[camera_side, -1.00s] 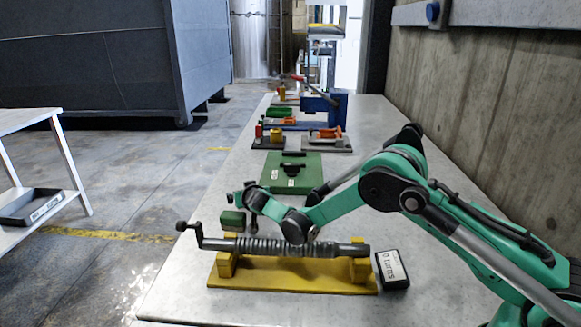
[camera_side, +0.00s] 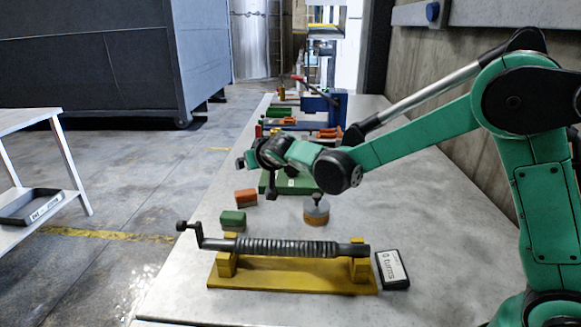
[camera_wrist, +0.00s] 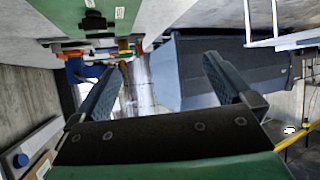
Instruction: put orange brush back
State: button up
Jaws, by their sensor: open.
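An orange block with a darker lower layer, likely the orange brush (camera_side: 245,196), lies on the bench behind a similar green block (camera_side: 233,220). My gripper (camera_side: 243,162) is above and beyond the orange block in the side view, clear of it. In the wrist view my gripper (camera_wrist: 165,68) has its two fingers wide apart with nothing between them. The wrist camera faces away from the blocks, and the orange block does not show there.
A yellow stand (camera_side: 290,278) holds a dark cranked shaft (camera_side: 285,247), with a "0 turns" display (camera_side: 392,269) beside it. A round grey-topped, orange-based piece (camera_side: 316,212) stands behind. A green board (camera_side: 300,183) and several tools lie farther back.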

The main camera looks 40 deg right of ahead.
jog(key=s+a+n+g+y, duration=0.1)
jog(key=s+n+g+y, duration=0.2)
jog(key=s, duration=2)
jog(key=shift+a+n+g+y, duration=0.2)
jog(key=shift+n+g+y, duration=0.25)
jog(key=shift+y, duration=0.25)
